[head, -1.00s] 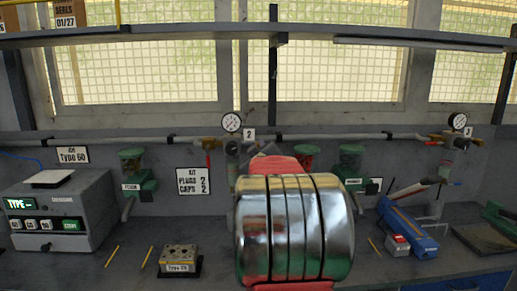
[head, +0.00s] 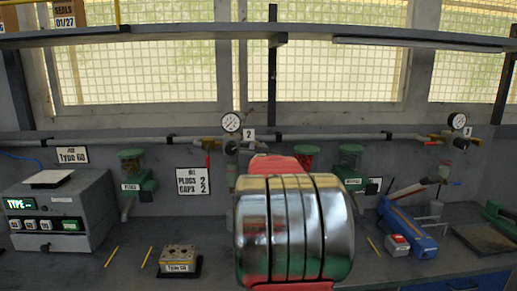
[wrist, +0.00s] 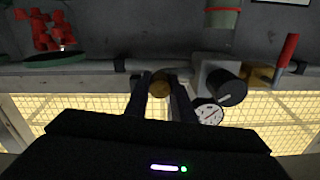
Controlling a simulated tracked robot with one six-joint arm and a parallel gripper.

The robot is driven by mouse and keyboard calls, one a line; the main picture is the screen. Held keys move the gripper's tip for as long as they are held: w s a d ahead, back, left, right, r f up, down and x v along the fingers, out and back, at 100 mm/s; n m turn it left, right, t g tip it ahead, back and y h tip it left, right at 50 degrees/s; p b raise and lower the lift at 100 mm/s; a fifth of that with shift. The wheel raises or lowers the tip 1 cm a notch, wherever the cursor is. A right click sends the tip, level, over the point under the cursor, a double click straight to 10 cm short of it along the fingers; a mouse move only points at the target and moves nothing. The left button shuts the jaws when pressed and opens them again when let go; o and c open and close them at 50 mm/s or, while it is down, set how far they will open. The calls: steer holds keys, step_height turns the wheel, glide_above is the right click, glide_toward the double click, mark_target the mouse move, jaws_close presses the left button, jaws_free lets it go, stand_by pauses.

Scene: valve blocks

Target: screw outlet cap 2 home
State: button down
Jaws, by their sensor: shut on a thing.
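My gripper (wrist: 160,84) shows in the wrist view with its two dark fingers on either side of a small round brass piece, which looks like the cap (wrist: 160,87). It is shut on this piece, in front of the pipe and window area. In the head view my own arm hides the gripper and the piece.
A pressure gauge (head: 231,123) and the number 2 plate (head: 248,134) are on the wall pipe. A grey test machine (head: 62,215) stands at left. A blue tool (head: 409,228) lies at right. Yellow sticks (head: 146,256) lie by the block. A black knob (wrist: 228,88) is close to my gripper.

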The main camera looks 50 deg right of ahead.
steer(key=m, duration=0.7)
steer(key=shift+f, duration=0.25)
steer(key=m, duration=0.7)
steer(key=shift+f, duration=0.1)
steer(key=c, duration=1.5)
jaws_free()
steer(key=shift+s+r, duration=0.1)
steer(key=shift+r, duration=0.1)
steer(key=v, duration=1.3)
steer(key=shift+s+a+f, duration=0.1)
steer(key=shift+s+a, duration=0.2)
